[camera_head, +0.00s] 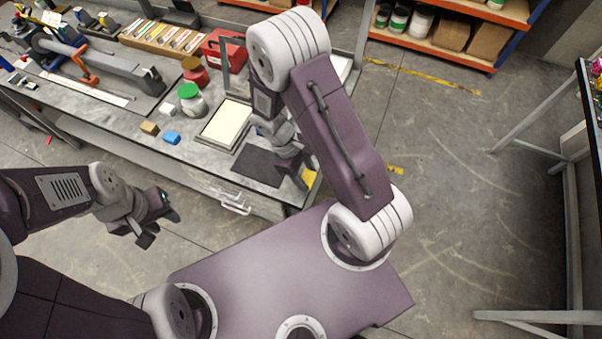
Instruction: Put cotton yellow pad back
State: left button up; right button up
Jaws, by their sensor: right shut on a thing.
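My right gripper (296,174) is low over the front right corner of the workbench, beside a dark mat (258,167). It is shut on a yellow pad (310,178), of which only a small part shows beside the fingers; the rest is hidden. My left gripper (158,228) is open and empty, in front of the bench and apart from it.
On the bench (207,168) stand a cream-topped tray (226,124), a green-lidded jar (191,100), a red-lidded jar (194,72), a red box (226,48), and small blue (172,138) and tan (149,128) blocks. Shelves (447,50) stand behind.

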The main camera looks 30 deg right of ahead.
jog(key=w, duration=0.1)
jog(key=w+f, duration=0.2)
jog(key=w, duration=0.1)
jog(key=shift+w+a+f, duration=0.1)
jog(key=shift+a+f, duration=0.05)
jog(key=f, duration=0.1)
jog(key=f+p, duration=0.1)
jog(key=f, duration=0.1)
jog(key=shift+s+f, duration=0.25)
jog(key=shift+f, duration=0.05)
jog(key=shift+w+f, duration=0.2)
jog(key=shift+s+f, duration=0.1)
jog(key=o, duration=1.2)
